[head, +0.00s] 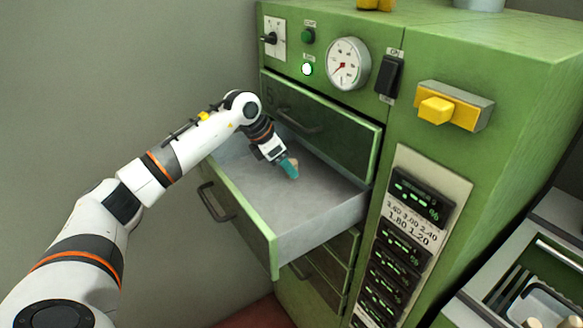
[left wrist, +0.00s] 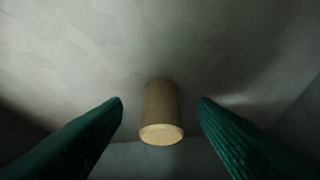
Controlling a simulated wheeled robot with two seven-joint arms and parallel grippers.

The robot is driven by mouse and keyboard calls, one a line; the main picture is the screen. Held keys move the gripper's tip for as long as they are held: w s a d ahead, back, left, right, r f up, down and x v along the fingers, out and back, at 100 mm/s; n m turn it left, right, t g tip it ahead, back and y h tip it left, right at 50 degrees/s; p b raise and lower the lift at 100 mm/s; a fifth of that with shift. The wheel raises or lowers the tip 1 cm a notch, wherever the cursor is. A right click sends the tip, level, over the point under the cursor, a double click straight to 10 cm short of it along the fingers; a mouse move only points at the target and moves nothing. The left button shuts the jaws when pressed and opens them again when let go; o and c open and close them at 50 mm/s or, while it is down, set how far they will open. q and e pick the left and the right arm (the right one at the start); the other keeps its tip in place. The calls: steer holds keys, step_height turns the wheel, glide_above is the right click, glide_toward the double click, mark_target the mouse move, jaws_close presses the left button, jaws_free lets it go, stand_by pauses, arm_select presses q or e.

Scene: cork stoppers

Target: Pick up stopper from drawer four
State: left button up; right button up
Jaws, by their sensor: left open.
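An open drawer (head: 262,272) with a pale grey inside sticks out of the green cabinet. My left gripper (head: 291,170) is inside it, pointing down toward its floor. A small tan bit of the cork stopper (head: 295,164) shows beside the teal fingers in the head view, mostly hidden by them. In the left wrist view the stopper (left wrist: 160,112) is a tan cylinder with a lighter end face. It lies between the two green fingers of the open left gripper (left wrist: 161,102), with a gap on each side. My right gripper is not in view.
The drawer walls stand close around my left gripper. A gauge (head: 348,64), a yellow switch (head: 446,106) and a display panel (head: 413,215) are on the cabinet. A tray (head: 535,300) stands at lower right.

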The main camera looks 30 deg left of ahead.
arm_select(q)
steer(key=shift+x, duration=1.05)
steer(key=c, duration=1)
steer(key=shift+r, duration=0.1)
